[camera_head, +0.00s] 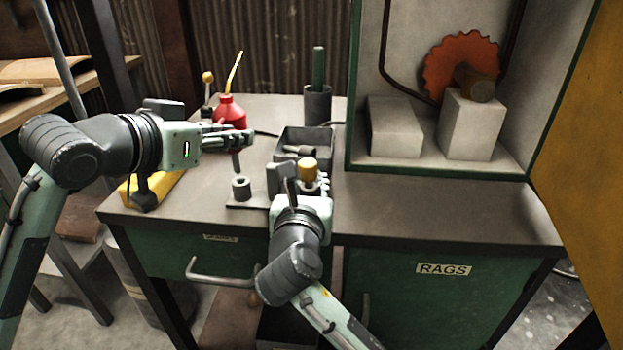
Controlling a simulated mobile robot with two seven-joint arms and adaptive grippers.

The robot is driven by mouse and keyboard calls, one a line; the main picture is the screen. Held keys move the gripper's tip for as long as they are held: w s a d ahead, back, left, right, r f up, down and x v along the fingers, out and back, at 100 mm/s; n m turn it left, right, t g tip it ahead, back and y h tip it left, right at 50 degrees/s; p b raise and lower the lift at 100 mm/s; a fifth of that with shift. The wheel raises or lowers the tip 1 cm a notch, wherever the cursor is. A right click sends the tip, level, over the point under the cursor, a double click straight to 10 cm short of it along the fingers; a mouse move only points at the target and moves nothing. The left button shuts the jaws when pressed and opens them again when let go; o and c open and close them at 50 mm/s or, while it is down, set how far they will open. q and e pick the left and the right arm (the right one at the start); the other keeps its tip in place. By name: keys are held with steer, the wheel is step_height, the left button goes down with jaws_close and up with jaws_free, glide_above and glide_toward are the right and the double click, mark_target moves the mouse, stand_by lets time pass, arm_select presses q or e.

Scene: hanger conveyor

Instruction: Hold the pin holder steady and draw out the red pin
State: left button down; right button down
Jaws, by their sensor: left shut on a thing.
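My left gripper (240,140) is shut on a pin above the socket (241,188) on the left end of the pin holder. The pin's grey shaft (237,164) points down from between the fingers, its lower end apparently clear of the socket. Its head is hidden by the fingers, so its colour cannot be told. The pin holder's flat grey plate (242,204) lies on the bench. My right gripper (300,182) is low at the plate's right end, around or beside a part with a yellow-orange top (308,169). Its fingers are partly hidden, so its grip is unclear.
A red oil can (229,110) with a yellow spout stands behind my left gripper. A dark open box (318,140) and a cup holding a green rod (318,104) are farther back. A yellow object (160,186) lies at left. A cabinet (440,170) stands at right.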

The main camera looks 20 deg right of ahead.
arm_select(q)
steer(key=shift+r, duration=0.95)
arm_select(e)
steer(key=c, duration=1.3)
jaws_free()
steer(key=shift+o, duration=0.2)
steer(key=shift+s, duration=0.1)
